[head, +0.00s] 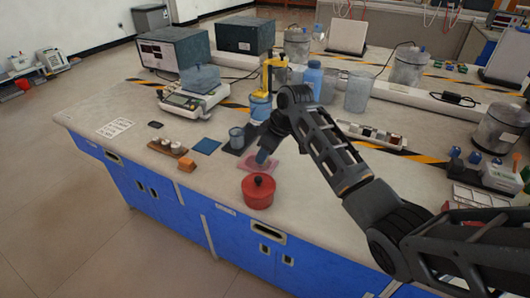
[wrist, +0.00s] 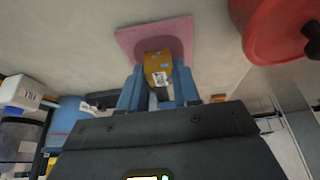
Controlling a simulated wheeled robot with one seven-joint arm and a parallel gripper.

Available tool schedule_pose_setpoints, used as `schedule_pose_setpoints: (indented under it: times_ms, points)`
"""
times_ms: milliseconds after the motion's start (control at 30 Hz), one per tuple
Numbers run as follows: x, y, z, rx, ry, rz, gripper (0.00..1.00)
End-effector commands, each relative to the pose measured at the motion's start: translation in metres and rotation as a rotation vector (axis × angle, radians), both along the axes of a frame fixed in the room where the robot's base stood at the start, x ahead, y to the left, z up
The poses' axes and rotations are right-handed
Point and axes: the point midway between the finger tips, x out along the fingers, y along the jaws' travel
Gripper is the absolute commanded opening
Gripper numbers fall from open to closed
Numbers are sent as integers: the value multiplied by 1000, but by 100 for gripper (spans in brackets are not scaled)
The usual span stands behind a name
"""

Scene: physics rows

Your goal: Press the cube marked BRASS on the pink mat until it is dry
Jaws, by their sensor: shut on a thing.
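The pink mat (head: 247,163) lies on the bench behind a red pot, and it fills the top middle of the wrist view (wrist: 130,42). My gripper (head: 263,157) is over the mat, pointing down. In the wrist view my gripper (wrist: 158,80) is shut on a brass-yellow cube (wrist: 157,63) with a pale mark on its near side. The mark is too small to read. The cube's far end is over the mat with a dark shadow around it; I cannot tell whether it touches. In the head view my gripper hides the cube.
The red lidded pot (head: 258,192) stands close in front of the mat, and it shows in the wrist view (wrist: 275,30). A grey-blue cup (head: 236,138) stands behind.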

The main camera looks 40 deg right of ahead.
Motion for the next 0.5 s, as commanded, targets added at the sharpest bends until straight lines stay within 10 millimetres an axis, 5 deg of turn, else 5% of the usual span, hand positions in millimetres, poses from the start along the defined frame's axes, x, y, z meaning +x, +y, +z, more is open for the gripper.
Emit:
schedule_pose_setpoints:
  times_ms: [500]
  points:
    - [0,0,-7,-1,-1,1,5]
